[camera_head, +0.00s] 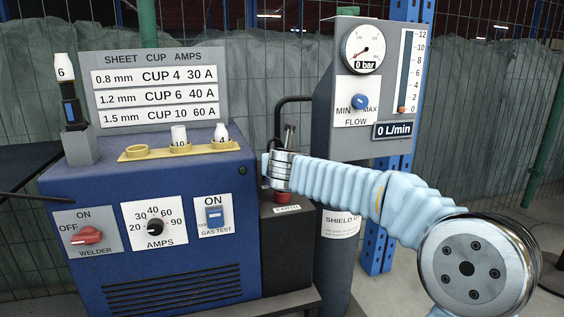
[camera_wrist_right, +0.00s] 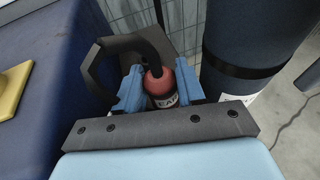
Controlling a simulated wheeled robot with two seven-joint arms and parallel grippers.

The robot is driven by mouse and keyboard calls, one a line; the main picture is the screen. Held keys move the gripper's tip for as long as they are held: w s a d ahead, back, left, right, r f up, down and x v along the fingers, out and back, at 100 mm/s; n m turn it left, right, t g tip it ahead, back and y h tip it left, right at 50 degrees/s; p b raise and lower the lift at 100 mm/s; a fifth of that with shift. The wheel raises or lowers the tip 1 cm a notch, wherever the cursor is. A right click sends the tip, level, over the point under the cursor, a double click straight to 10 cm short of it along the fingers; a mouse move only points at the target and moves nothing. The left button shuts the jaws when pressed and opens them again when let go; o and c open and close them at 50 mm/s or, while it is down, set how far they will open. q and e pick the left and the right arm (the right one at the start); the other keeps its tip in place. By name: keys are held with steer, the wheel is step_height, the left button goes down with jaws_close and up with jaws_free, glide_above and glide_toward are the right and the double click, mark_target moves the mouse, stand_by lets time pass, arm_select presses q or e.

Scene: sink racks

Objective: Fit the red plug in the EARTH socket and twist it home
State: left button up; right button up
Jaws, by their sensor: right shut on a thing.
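The red plug (camera_wrist_right: 159,80) sits between the blue fingers of my right gripper (camera_wrist_right: 160,88) in the right wrist view. The gripper is shut on it. A black cable (camera_wrist_right: 152,42) arcs up from the plug. A white label with part of the word EARTH (camera_wrist_right: 166,101) shows just beside the plug. In the head view the red plug (camera_head: 282,196) is partly hidden under my right wrist, just above the EARTH label (camera_head: 287,209). The socket itself is hidden, and I cannot tell how deep the plug sits in it. My left gripper is not in view.
The blue welder (camera_head: 170,240) stands to the left, with a yellow cup tray (camera_head: 150,152) on top. A dark gas cylinder (camera_wrist_right: 245,50) is close on the right in the wrist view. A flow gauge panel (camera_head: 361,101) stands behind my arm.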

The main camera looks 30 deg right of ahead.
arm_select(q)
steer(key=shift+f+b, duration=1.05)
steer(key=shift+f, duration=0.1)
arm_select(e)
steer(key=shift+f, duration=1.2)
steer(key=o, duration=1.2)
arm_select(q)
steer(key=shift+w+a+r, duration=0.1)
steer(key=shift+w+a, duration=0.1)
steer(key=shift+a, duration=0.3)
arm_select(e)
steer(key=v, duration=1.3)
steer(key=shift+s+a+r, duration=0.1)
steer(key=shift+s+a, duration=0.1)
steer(key=shift+s, duration=0.15)
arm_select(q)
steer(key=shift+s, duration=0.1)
